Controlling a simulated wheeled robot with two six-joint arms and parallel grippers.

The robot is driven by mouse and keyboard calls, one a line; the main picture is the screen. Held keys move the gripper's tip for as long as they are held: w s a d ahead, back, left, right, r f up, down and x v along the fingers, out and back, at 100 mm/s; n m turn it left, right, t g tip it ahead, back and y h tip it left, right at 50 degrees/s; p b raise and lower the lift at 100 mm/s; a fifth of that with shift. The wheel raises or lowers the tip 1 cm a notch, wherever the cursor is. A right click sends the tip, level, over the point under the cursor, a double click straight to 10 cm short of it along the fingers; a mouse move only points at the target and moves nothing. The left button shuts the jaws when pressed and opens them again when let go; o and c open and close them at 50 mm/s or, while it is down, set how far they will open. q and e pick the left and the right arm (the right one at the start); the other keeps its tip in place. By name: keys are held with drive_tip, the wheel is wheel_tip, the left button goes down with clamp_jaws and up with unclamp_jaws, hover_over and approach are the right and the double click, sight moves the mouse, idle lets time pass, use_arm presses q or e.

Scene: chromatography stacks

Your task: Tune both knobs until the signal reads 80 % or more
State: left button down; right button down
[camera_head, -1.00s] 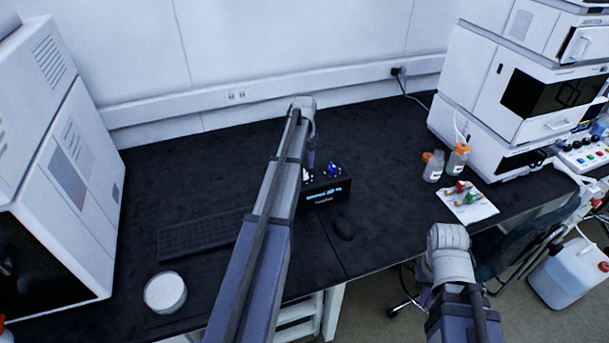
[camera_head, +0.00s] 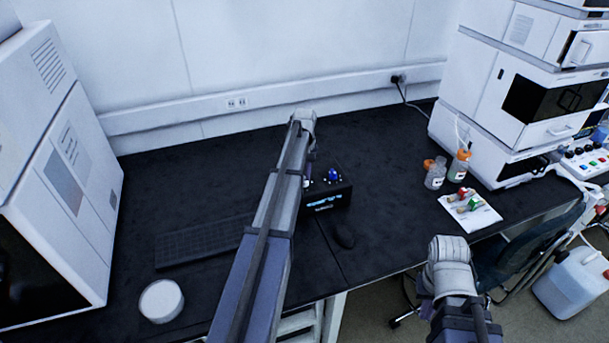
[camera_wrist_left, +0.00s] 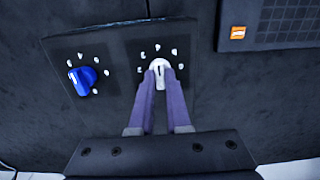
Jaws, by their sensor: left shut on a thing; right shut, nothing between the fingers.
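The dark tuner box (camera_head: 338,201) stands on the black bench, with a lit display on its front, too small to read. A blue knob (camera_head: 333,175) is on top; it also shows in the left wrist view (camera_wrist_left: 82,81). The white knob (camera_wrist_left: 158,66) sits beside it, with white marks around it. My left gripper (camera_wrist_left: 160,82) is shut on the white knob, its pointer line between the fingertips. In the head view my left arm partly covers the box. My right arm is at lower right, away from the box; its fingers are hidden.
A keyboard (camera_head: 203,240) lies left of the box and a mouse (camera_head: 341,234) in front of it. A white round container (camera_head: 161,300) stands at the front left. Bottles (camera_head: 435,174) and a white sheet with small colored parts (camera_head: 470,212) are at right.

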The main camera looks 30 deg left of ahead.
idle(0.6)
use_arm(q)
drive_tip(key=n, duration=0.4)
drive_tip(key=shift+n, duration=2.3)
drive_tip(key=c, duration=0.9)
unclamp_jaws()
